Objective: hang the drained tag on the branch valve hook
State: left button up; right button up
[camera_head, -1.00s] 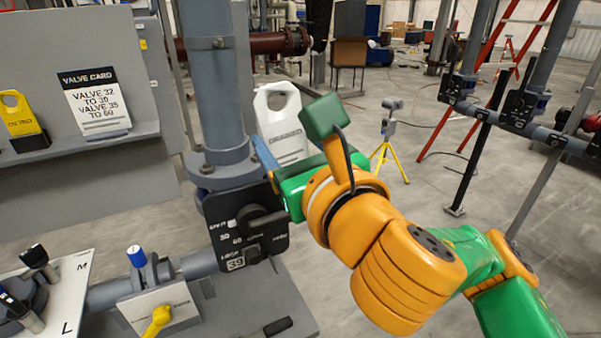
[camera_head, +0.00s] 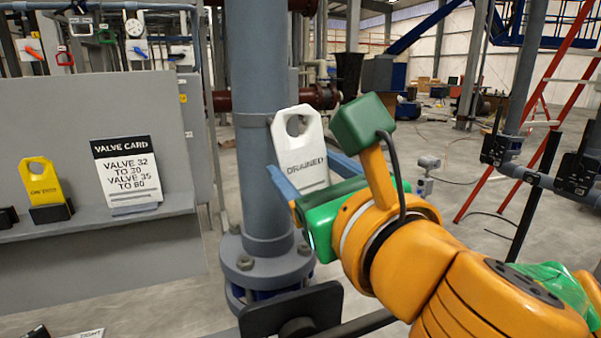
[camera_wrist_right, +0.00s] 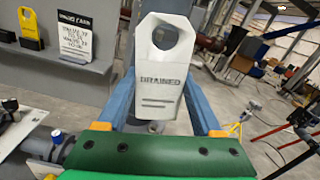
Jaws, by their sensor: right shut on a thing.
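The white drained tag (camera_head: 308,165) has a large hole at its top and the word DRAINED on its face. My right gripper (camera_head: 312,178) is shut on the tag's lower part and holds it upright, just right of the thick grey vertical pipe (camera_head: 256,90). In the right wrist view the tag (camera_wrist_right: 162,62) stands between the two blue fingers, with its hole free at the top. I cannot make out the branch valve hook in either view. My left gripper is not in view.
A grey panel with a shelf (camera_head: 105,222) at the left holds a valve card (camera_head: 126,172) and a yellow tag (camera_head: 42,182). A bolted flange (camera_head: 266,262) and a black valve part (camera_head: 290,312) sit low, near my right arm. A red ladder (camera_head: 540,100) stands at right.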

jog(key=x, duration=0.3)
jog(key=shift+w+a+f, duration=0.1)
jog(key=shift+w+f, duration=0.15)
jog(key=shift+f, duration=0.05)
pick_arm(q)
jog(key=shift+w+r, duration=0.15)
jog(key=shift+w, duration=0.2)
pick_arm(e)
jog(key=w, duration=0.2)
jog(key=w+a+f, duration=0.1)
jog(key=shift+w, duration=0.3)
jog(key=shift+s, duration=0.1)
